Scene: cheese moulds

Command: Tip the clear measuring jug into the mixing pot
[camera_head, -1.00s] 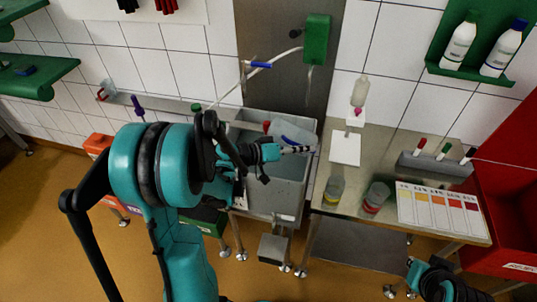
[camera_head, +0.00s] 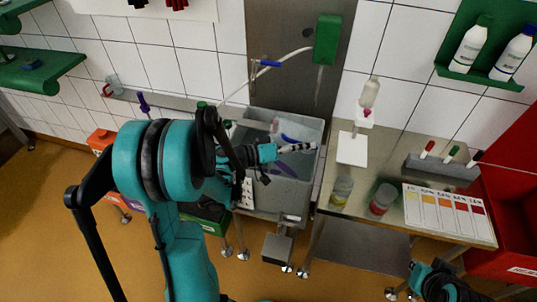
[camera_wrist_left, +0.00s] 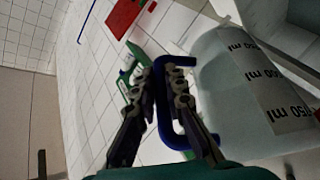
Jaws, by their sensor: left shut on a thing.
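The clear measuring jug (camera_wrist_left: 235,105) has a blue handle (camera_wrist_left: 175,130) and a white label with ml marks. My left gripper (camera_wrist_left: 170,75) is shut on that handle in the left wrist view. In the head view the jug (camera_head: 297,133) is tilted over the sink basin, just beyond my left gripper (camera_head: 272,152). I cannot make out its contents. I cannot pick out the mixing pot with certainty, and my left arm hides part of the area before the sink. Only part of my right arm shows at the bottom right.
The steel sink (camera_head: 268,205) stands below the jug, with purple shapes in its basin. A steel table (camera_head: 400,140) to the right holds a yellow-bottomed container (camera_head: 341,190), a red-bottomed container (camera_head: 382,198) and a colour chart (camera_head: 445,213).

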